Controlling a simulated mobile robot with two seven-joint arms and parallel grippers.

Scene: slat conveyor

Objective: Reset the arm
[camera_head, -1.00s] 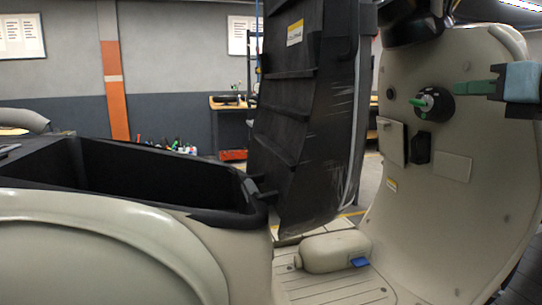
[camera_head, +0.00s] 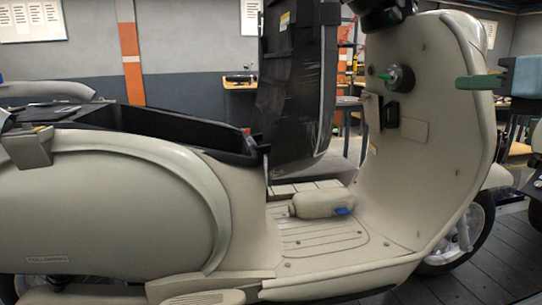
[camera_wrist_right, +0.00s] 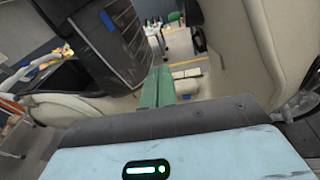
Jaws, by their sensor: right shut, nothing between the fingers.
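My right gripper (camera_head: 460,83) has green fingers and a light-blue body. It is at the right of the head view, shut and empty, in front of the scooter's beige front shield. In the right wrist view its fingers (camera_wrist_right: 158,87) lie together with nothing between them. The beige scooter (camera_head: 110,215) stands side-on. A green key (camera_head: 384,76) sits in the round black ignition lock (camera_head: 402,78), left of my right fingertips and apart from them. My left gripper is not in view.
The black seat (camera_head: 290,85) stands raised above the open storage bin (camera_head: 165,122). Dark slatted floor (camera_head: 490,260) is clear at the lower right.

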